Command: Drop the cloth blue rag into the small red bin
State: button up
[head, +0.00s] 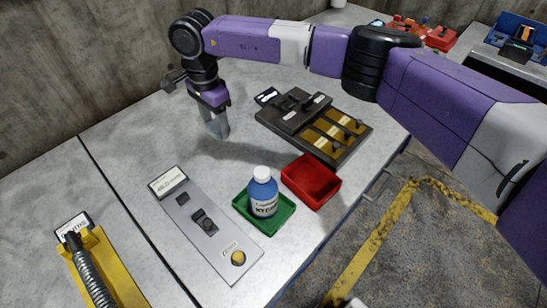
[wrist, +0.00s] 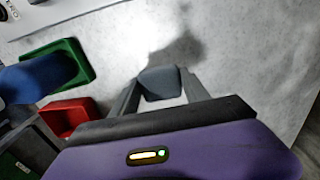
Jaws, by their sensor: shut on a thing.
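My gripper (head: 215,126) points down above the grey worktop, left of the dark panel with the yellow-brown strips. In the wrist view its fingers are closed on a small grey-blue piece, the blue rag (wrist: 160,84). In the head view the rag is hard to tell apart from the fingers. The small red bin (head: 312,182) stands right of and nearer than my gripper, close to the worktop's right edge. It looks empty. The red bin (wrist: 68,113) also shows at the left of the wrist view, partly hidden.
A green tray (head: 284,222) holding a blue bottle (head: 263,190) with a white cap stands beside the red bin. A grey switch panel (head: 205,222) lies to its left. The dark panel (head: 335,146) lies behind the bin. Bare worktop surrounds my gripper.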

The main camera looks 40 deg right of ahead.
aim_at(312, 182)
jog(key=k+l, duration=0.4)
jog(key=l, duration=0.2)
jog(key=k+l+u, duration=0.1)
jog(key=k+l, duration=0.25)
jog(key=l, duration=0.2)
